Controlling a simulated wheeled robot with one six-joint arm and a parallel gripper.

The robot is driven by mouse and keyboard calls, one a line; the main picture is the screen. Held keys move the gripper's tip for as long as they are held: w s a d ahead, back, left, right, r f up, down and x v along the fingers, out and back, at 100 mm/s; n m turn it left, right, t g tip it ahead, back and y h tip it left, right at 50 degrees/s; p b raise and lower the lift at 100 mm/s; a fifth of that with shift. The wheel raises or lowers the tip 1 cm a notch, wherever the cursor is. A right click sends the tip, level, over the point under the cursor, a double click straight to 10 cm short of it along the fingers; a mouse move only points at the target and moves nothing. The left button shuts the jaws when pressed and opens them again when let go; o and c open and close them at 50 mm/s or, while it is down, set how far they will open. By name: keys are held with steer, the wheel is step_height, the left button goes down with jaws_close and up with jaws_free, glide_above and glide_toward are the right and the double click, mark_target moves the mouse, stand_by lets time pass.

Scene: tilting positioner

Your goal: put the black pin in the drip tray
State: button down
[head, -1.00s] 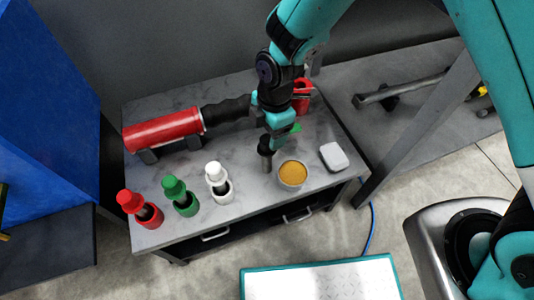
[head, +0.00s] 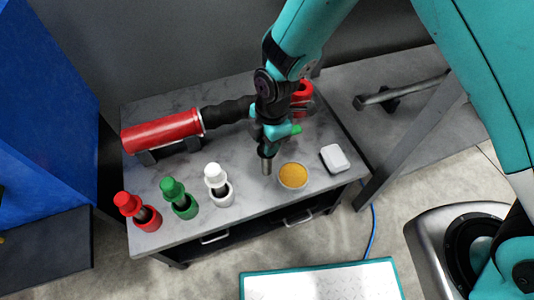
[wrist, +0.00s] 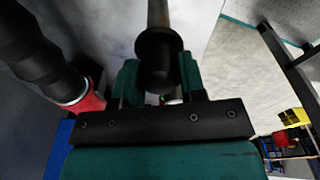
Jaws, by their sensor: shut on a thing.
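The black pin (head: 266,152) is in my gripper (head: 273,132), upright, with a black collar and a grey metal shaft pointing down. In the head view it shows over the marble-topped table, left of a bowl of yellow stuff. In the wrist view the jaws of my gripper (wrist: 158,85) are shut on the black pin (wrist: 158,48), and its shaft runs out of the top of the frame. I cannot tell for sure which thing is the drip tray; a flat white panel with a teal rim (head: 320,264) lies at the bottom of the head view.
Red (head: 124,199), green (head: 172,188) and white (head: 214,174) pins stand in matching holders. The yellow-filled bowl (head: 293,175) and a white block (head: 335,157) are at the right. A red cylinder (head: 165,131) with a black hose lies behind; a red cup (head: 301,90) stands at the back.

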steer(key=shift+r, duration=0.2)
step_height(320, 180, up, 20)
steer(key=p, duration=0.4)
steer(key=w+d+f+m+t+h+p, duration=0.1)
steer(key=w+d+f+m, duration=0.15)
steer(key=d+m, duration=1)
steer(key=w+d+f+m+t, duration=0.15)
steer(key=d+f+m, duration=0.25)
steer(key=d+m, duration=0.85)
step_height(320, 180, up, 14)
steer(key=w+d+n+p, duration=0.1)
steer(key=w+n+p, duration=0.1)
steer(key=p, duration=1.7)
steer(key=s+f, duration=0.4)
steer(key=f, duration=0.1)
steer(key=shift+d+g, duration=0.1)
steer(key=shift+g, duration=0.15)
